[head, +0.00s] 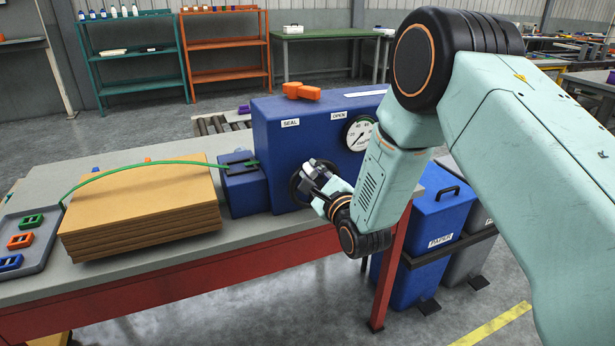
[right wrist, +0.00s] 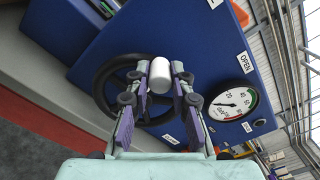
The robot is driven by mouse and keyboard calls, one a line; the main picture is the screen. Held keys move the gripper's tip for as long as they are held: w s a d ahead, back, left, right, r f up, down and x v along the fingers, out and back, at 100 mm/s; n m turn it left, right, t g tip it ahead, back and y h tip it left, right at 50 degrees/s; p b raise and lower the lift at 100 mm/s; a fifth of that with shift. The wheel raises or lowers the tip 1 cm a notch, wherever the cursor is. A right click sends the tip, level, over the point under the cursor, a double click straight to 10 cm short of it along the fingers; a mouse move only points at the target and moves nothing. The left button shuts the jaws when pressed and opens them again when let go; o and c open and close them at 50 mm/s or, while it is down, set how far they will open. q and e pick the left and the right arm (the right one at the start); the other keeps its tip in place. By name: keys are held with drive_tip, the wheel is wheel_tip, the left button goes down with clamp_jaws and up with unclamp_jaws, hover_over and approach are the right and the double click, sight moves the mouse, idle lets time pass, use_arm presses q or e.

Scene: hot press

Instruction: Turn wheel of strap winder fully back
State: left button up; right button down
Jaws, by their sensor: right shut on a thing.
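The strap winder is a blue box (head: 275,155) on the workbench, with SEAL and OPEN labels and a round gauge (head: 359,134). Its black wheel (head: 296,184) is on the front face and partly hidden by my gripper. In the right wrist view the wheel (right wrist: 98,92) shows with a white knob (right wrist: 160,75) between my fingers. My right gripper (head: 313,180) is shut on this knob; it also shows in the right wrist view (right wrist: 160,88). A green strap (head: 130,168) runs from the winder's left block over a stack of brown boards. My left gripper is not in view.
The stack of brown boards (head: 145,212) lies on the workbench (head: 240,245), left of the winder. A grey tray (head: 45,225) with coloured clips is at the far left. An orange handle (head: 301,91) is on top of the winder.

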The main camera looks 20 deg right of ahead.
drive_tip(key=shift+d+r+m, duration=0.15)
drive_tip(key=shift+d+m, duration=0.4)
drive_tip(key=shift+m, duration=0.4)
drive_tip(key=shift+d+r+m, duration=0.1)
drive_tip(key=shift+d+m, duration=0.4)
drive_tip(key=shift+m, duration=0.45)
drive_tip(key=c, duration=1.2)
unclamp_jaws()
drive_tip(key=shift+o, duration=0.2)
drive_tip(key=s, duration=1.2)
drive_tip(key=shift+d, duration=0.25)
